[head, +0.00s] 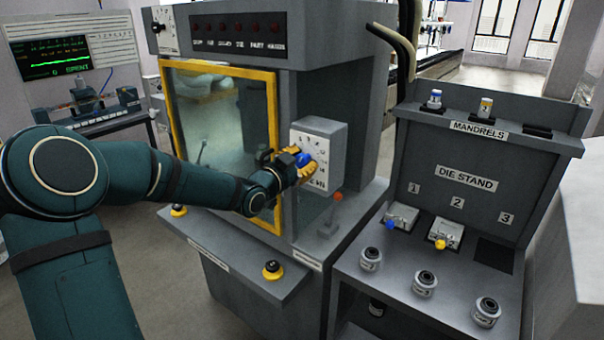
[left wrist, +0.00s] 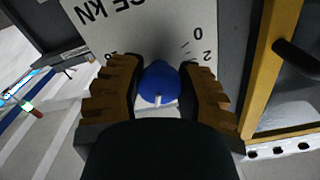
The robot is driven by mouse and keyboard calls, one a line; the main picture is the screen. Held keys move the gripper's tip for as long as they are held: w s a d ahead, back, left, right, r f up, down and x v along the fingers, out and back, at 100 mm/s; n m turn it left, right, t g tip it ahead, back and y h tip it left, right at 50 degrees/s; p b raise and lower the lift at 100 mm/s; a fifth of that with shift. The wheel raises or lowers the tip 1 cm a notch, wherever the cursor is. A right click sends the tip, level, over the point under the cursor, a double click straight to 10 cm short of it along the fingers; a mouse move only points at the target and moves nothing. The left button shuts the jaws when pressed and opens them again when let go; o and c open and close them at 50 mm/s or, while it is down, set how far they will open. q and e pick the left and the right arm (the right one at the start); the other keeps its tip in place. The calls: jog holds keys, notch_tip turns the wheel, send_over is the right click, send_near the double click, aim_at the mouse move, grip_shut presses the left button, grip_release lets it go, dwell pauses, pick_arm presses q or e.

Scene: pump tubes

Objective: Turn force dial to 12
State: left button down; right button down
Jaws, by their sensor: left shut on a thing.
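The force dial is a blue knob (head: 304,159) on a light grey box (head: 325,140) fixed to the press front. The box face carries a ring of dark numbers and lettering. My left gripper (head: 294,165) is at the box with its yellow fingers around the knob. In the left wrist view, the two fingers (left wrist: 160,92) are shut on the blue knob (left wrist: 158,78), one on each side. A white mark on the knob points toward the bottom of that view. Numbers including 0 and 2 show at upper right; the fingers hide others. My right gripper is not in view.
A yellow-framed window (head: 277,130) stands left of the dial box. A red-tipped lever (head: 338,197) stands below the box. The die stand (head: 465,180) is at right with dies, mandrels and blue and yellow knobs. A yellow-based button (head: 272,270) sits on the front ledge.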

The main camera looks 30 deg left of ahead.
pick_arm(q)
jog(key=m+b, duration=0.4)
jog(key=b, duration=0.1)
jog(key=shift+f+b, duration=0.15)
jog(key=shift+b, duration=0.15)
jog(key=shift+m+b, duration=1.15)
jog(key=shift+m, duration=0.35)
jog(key=c, duration=0.5)
grip_release()
jog(key=shift+a, duration=0.1)
jog(key=s, duration=1.2)
jog(key=shift+a, duration=0.4)
